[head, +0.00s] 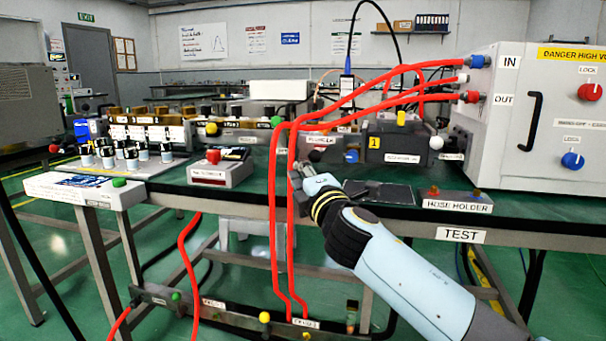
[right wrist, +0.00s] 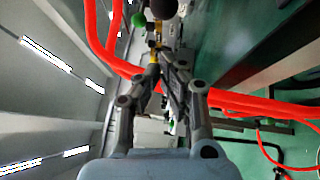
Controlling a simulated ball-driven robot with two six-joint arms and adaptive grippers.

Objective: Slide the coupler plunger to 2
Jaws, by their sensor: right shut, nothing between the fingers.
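My right gripper (head: 301,172) reaches in from the lower right, over the front of the bench; its arm is pale blue. In the right wrist view the fingertips (right wrist: 163,60) are together with nothing between them. Just beyond them show a green ball knob (right wrist: 138,20) and a dark ball knob (right wrist: 163,8). In the head view a green knob (head: 276,122) and a dark knob (head: 315,156) sit on the bench equipment behind the gripper. A yellow plate marked 1 (head: 374,142) is on a dark block. I cannot tell which knob is the coupler plunger. My left gripper is not seen.
Red hoses (head: 281,220) hang down close to the right gripper's left side and run up to a white cabinet (head: 520,120). A hose holder (head: 457,205) is at the bench's front edge. A red-button box (head: 219,174) stands left of the hoses.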

